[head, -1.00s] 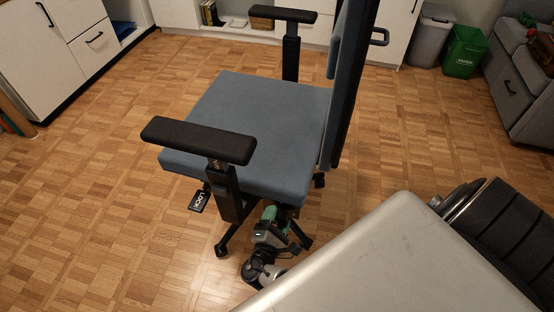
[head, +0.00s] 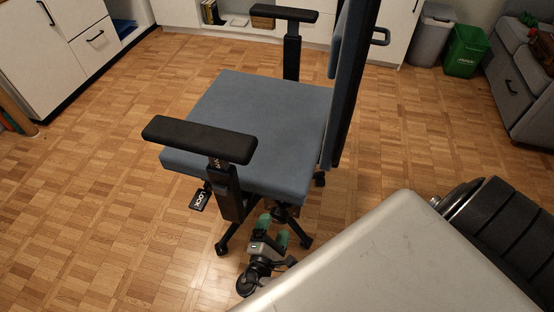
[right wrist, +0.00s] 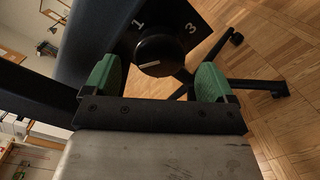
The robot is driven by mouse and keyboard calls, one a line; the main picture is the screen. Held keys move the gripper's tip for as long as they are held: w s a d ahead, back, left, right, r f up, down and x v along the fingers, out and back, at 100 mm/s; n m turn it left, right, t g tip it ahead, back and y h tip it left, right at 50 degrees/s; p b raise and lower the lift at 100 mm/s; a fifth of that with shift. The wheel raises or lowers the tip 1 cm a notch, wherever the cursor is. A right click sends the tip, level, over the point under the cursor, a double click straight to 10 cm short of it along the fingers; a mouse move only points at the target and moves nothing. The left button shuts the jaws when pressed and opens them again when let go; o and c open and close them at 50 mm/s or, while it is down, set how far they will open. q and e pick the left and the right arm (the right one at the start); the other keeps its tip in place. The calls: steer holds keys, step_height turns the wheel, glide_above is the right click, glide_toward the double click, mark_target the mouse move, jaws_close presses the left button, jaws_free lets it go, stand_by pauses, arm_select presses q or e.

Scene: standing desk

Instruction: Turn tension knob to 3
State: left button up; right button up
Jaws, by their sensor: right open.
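The tension knob (right wrist: 160,50) is a round black knob on a dark plate in the right wrist view. The digit 1 (right wrist: 138,24) is at its upper left and the digit 3 (right wrist: 191,28) at its upper right. A short white line on the knob's face lies near its lower edge. My right gripper (right wrist: 158,68) is open, with its green fingers apart on either side of the knob; I cannot tell whether they touch it. In the head view, my right gripper (head: 272,231) is low beneath the chair's blue seat (head: 260,120), where the knob is hidden. My left gripper is not in view.
The chair's near armrest (head: 200,138) and its post overhang the area left of my right gripper. A LOCK tag (head: 199,200) sticks out under the seat. Chair legs with casters (head: 222,249) spread around the gripper. The parquet floor (head: 110,210) is clear at left.

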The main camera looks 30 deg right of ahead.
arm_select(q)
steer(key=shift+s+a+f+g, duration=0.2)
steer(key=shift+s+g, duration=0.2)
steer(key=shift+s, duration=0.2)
arm_select(e)
steer(key=v, duration=0.7)
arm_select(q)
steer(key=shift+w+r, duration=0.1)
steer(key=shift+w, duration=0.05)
arm_select(e)
steer(key=shift+a, duration=0.1)
